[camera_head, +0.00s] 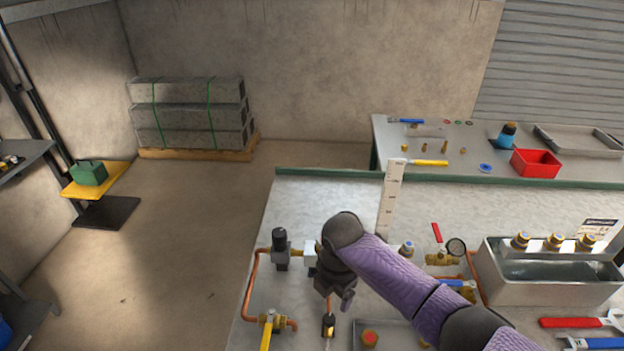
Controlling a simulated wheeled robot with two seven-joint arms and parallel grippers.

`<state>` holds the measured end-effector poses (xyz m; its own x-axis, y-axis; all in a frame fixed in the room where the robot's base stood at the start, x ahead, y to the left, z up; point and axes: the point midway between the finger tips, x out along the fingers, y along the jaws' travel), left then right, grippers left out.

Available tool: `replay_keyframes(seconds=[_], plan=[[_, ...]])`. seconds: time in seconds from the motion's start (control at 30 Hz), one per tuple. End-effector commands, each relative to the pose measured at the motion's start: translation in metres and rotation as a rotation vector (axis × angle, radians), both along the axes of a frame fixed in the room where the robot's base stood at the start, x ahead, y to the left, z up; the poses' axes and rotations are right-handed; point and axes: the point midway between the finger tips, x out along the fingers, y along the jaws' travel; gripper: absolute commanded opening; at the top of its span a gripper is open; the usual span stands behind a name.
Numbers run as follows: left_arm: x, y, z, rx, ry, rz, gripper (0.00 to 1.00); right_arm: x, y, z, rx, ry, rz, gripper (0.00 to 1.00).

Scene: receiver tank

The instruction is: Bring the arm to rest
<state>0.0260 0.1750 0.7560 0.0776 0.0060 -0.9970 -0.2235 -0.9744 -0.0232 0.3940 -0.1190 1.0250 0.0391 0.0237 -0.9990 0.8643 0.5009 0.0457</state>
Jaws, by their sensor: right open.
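My right arm (395,275), with a purple sleeve and dark grey joints, reaches in from the lower right over the near workbench (320,200). My right gripper (338,298) points down above the bench, beside copper piping and brass fittings. It is open, and I see nothing held in it. The wrist hides part of the piping behind it. A brass fitting (328,325) shows just below the gripper; I cannot tell whether they touch. My left gripper is not in view.
A metal tank (490,285) with brass fittings on top stands right of my arm. A back bench holds a red bin (536,163). Open floor (170,260) lies left.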

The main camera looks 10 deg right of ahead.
Motion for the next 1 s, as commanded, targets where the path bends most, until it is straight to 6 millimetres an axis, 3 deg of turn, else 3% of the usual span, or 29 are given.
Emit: replay_keyframes(seconds=[0.07, 0.13, 0.2, 0.33, 0.57, 0.9, 1.0], plan=[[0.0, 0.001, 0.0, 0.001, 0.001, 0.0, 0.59, -0.01, 0.008, -0.006, 0.021, 0.002, -0.037, 0.78], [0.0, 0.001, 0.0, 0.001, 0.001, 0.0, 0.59, -0.033, 0.025, -0.017, 0.068, 0.002, -0.147, 0.78], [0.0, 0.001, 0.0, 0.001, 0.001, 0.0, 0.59, -0.062, 0.041, -0.025, 0.133, -0.001, -0.331, 0.78], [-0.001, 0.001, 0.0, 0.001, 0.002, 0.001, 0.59, -0.105, 0.048, -0.026, 0.225, -0.009, -0.707, 0.78], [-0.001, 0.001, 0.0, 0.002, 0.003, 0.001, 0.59, -0.16, 0.025, -0.012, 0.3, -0.03, -1.274, 0.78], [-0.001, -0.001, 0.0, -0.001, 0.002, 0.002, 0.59, -0.222, -0.031, 0.022, 0.316, -0.138, -1.924, 0.78], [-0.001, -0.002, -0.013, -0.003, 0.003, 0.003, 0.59, -0.214, -0.029, -0.019, 0.298, -0.125, -1.909, 0.78]])
